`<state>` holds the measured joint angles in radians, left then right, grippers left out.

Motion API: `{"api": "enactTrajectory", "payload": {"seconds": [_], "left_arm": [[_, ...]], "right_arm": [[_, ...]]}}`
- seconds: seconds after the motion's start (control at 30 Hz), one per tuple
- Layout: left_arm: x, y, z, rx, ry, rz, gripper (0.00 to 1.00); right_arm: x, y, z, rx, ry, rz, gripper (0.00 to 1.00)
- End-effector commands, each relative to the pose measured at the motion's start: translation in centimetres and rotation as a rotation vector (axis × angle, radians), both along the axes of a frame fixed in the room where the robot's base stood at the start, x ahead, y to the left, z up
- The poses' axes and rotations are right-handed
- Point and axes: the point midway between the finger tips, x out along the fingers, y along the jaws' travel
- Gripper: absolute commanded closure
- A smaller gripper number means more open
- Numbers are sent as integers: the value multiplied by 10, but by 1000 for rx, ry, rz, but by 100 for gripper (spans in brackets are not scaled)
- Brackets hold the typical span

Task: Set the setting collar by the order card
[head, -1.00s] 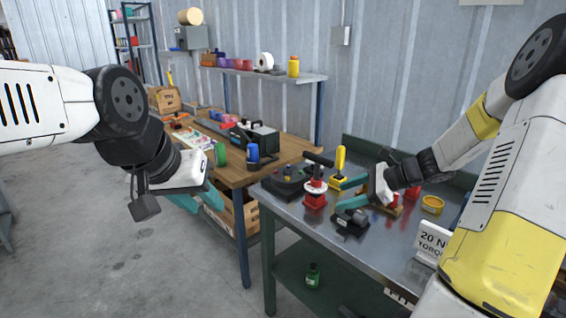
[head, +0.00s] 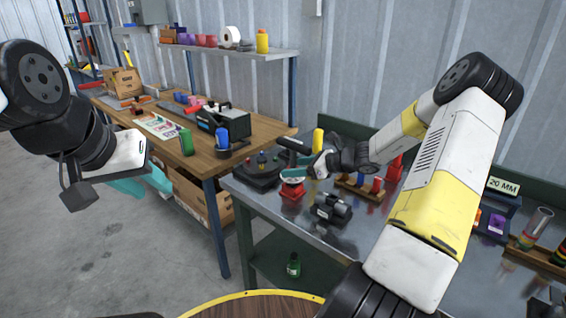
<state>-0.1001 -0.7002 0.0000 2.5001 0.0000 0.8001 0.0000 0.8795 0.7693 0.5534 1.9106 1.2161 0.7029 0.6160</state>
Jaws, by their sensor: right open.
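A card reading "20 MM" (head: 504,187) stands at the right of the metal bench, partly cut off by my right arm. I cannot tell which part is the setting collar. My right gripper (head: 300,172) is open over the bench, in front of a red stand (head: 292,189) with a black handle (head: 294,146); its teal finger overlaps the stand's top, and contact is unclear. My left gripper (head: 145,184) hangs at the left, away from the bench, with its teal fingers apart and nothing between them.
A wooden rack (head: 358,189) holds coloured pegs. A purple part (head: 496,222) and a clear tube (head: 536,226) are at right. A wooden workbench (head: 262,137) adjoins at left.

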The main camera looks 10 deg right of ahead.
Motion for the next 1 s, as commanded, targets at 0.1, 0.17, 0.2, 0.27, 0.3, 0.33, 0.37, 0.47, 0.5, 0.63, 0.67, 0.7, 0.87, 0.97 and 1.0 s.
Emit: {"api": "enactTrajectory", "payload": {"seconds": [0.1, 0.17, 0.2, 0.27, 0.3, 0.33, 0.37, 0.47, 0.5, 0.63, 0.67, 0.7, 0.87, 0.97, 1.0], "left_arm": [[0, 0, 0, 0, 0, 0, 64], [0, 0, 0, 0, 0, 0, 64], [0, 0, 0, 0, 0, 0, 64], [0, 0, 0, 0, 0, 0, 64], [0, 0, 0, 0, 0, 0, 64], [0, 0, 0, 0, 0, 0, 64], [0, 0, 0, 0, 0, 0, 64], [0, 0, 0, 0, 0, 0, 64], [0, 0, 0, 0, 0, 0, 64], [0, 0, 0, 0, 0, 0, 64], [0, 0, 0, 0, 0, 0, 64], [0, 0, 0, 0, 0, 0, 64], [0, 0, 0, 0, 0, 0, 64], [0, 0, 0, 0, 0, 0, 64], [0, 0, 0, 0, 0, 0, 64]], "right_arm": [[3, 4, -2, 0, 0, 1, 41], [3, 4, -2, -1, 1, 1, 41], [3, 4, -2, -1, 0, 0, 41], [3, 4, -2, -1, 0, 0, 41], [3, 4, -2, -1, 0, 0, 41], [3, 4, -2, -1, 0, 0, 43], [3, 4, -2, -1, 0, 0, 49], [3, 4, -2, -1, 0, 0, 69], [3, 4, -2, -1, 0, 0, 77], [3, 4, -2, -1, 0, 0, 100], [3, 4, -2, -1, 0, 0, 100], [3, 4, -2, -1, 0, 1, 100], [3, 3, -2, -2, -1, 19, 100], [3, 4, -2, -2, -1, 42, 100], [3, 4, -2, -2, -1, 46, 100]]}}
